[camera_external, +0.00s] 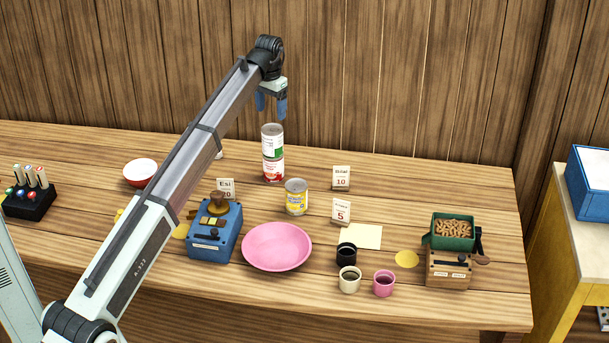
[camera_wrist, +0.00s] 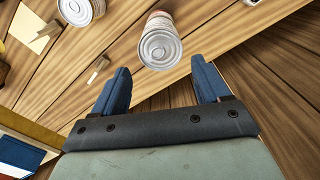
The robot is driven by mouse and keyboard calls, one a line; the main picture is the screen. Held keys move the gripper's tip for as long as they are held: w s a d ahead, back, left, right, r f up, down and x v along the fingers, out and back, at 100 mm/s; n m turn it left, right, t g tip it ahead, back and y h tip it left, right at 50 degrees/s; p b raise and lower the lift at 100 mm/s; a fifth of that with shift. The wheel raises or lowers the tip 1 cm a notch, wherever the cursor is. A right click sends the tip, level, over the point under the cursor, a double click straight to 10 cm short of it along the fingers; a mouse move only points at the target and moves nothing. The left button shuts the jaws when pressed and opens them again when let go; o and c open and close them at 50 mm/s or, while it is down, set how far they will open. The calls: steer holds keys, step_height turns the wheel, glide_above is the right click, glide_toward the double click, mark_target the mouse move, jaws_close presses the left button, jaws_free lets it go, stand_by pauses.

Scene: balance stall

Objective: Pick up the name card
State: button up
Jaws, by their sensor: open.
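A white card (camera_external: 226,186) reading "Esi", with what looks like a 20 below it, stands behind the blue box in the outside view. I cannot make it out in the wrist view. My gripper (camera_external: 271,104) is open and empty, raised above the back of the table over the two stacked cans (camera_external: 272,146). In the wrist view its blue fingers (camera_wrist: 162,84) are spread wide, with the stacked cans (camera_wrist: 160,48) beyond them. Two other standing cards, one marked 10 (camera_external: 341,178) and one marked 5 (camera_external: 341,210), are to the right.
A yellow can (camera_external: 296,197), pink plate (camera_external: 277,247) and blue box (camera_external: 214,236) stand near the Esi card. A red-white bowl (camera_external: 140,172) is to its left. Several cups, a paper sheet (camera_external: 362,236) and a green bin (camera_external: 452,231) are at right. My arm crosses the table's left half.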

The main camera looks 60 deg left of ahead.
steer(key=c, duration=0.6)
